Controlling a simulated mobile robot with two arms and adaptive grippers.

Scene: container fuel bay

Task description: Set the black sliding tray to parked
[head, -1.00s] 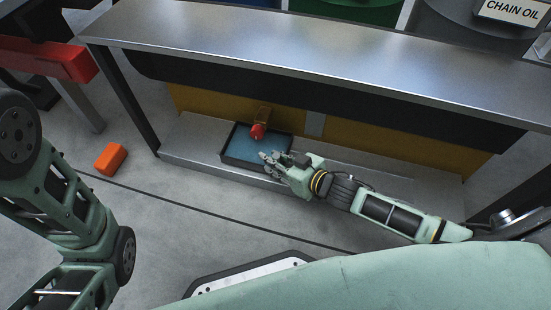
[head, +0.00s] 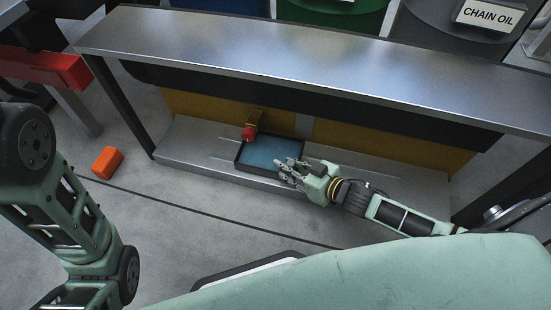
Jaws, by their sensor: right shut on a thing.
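The black sliding tray (head: 255,171) is a shallow black box with a blue inside, on the low metal shelf under the counter. My right gripper (head: 286,171) is shut on its front right edge, and the fingers hide that corner. A brass spout with a red tip (head: 249,132) sticks out from the yellow back panel, over the tray's back left corner. Most of the tray lies to the right of the spout. My left arm stands at the left edge of the picture, and its gripper is out of view.
The low metal shelf (head: 190,151) has thin slots and bare room on both sides of the tray. The steel counter (head: 300,65) overhangs it. An orange block (head: 107,162) lies on the floor at left. Drums stand behind the counter.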

